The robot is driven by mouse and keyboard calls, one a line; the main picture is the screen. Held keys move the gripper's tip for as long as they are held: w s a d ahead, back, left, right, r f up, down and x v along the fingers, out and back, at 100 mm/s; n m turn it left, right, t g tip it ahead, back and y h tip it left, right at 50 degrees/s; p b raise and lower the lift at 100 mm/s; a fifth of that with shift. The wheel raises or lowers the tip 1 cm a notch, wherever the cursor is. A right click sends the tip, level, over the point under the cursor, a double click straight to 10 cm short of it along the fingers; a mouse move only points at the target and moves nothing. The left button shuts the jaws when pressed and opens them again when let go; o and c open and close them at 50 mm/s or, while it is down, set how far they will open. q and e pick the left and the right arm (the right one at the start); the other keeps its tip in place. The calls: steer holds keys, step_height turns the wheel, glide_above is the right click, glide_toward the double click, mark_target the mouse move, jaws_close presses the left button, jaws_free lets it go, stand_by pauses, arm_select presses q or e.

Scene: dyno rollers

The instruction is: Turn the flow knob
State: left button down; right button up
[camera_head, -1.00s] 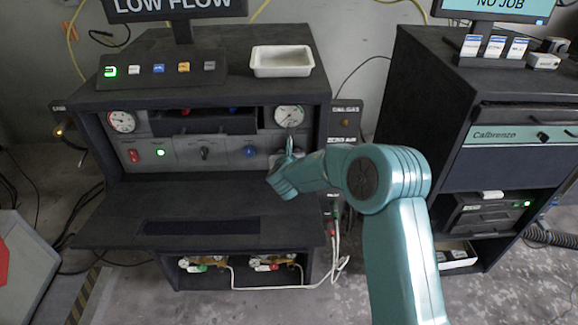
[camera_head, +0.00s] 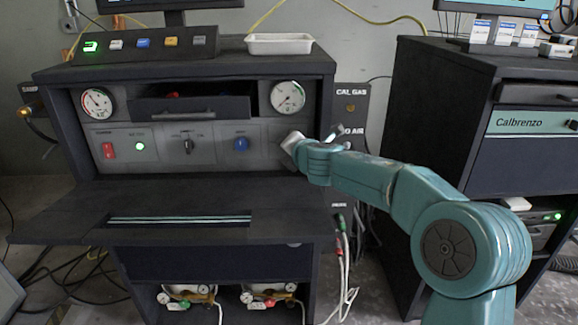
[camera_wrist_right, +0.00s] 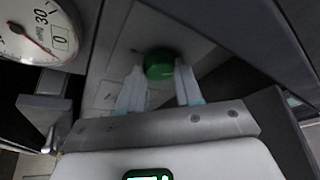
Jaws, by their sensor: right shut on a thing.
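In the right wrist view a round green knob (camera_wrist_right: 158,64) sits on the grey panel between the two pale fingers of my right gripper (camera_wrist_right: 157,82), which is shut on it. In the head view this gripper (camera_head: 291,142) is at the right end of the grey control panel (camera_head: 205,155), below the right gauge (camera_head: 288,97). It hides the knob there. A blue knob (camera_head: 241,145), a dark selector (camera_head: 188,146) and a red switch (camera_head: 108,150) lie further left. My left gripper is not in view.
A dark shelf (camera_head: 70,205) juts out below the panel. A partly open drawer (camera_head: 190,108) is between the two gauges. A black cabinet (camera_head: 430,120) stands right of my arm. Cables and fittings hang below the shelf's right end.

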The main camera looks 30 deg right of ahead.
steer(key=m+t+b, duration=0.1)
steer(key=m+b, duration=0.1)
steer(key=b, duration=0.2)
steer(key=f+m+t+y+b, duration=0.1)
steer(key=m+b, duration=0.1)
steer(key=b, duration=0.2)
steer(key=shift+s+d+m, duration=0.1)
steer(key=shift+d+m, duration=0.05)
steer(key=shift+m, duration=0.15)
arm_select(q)
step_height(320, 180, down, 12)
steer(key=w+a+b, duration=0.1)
steer(key=b, duration=0.2)
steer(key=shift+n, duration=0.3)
arm_select(e)
steer(key=shift+r+m+t, duration=0.25)
steer(key=shift+m+t, duration=0.35)
steer(key=shift+m, duration=0.5)
steer(key=o, duration=1)
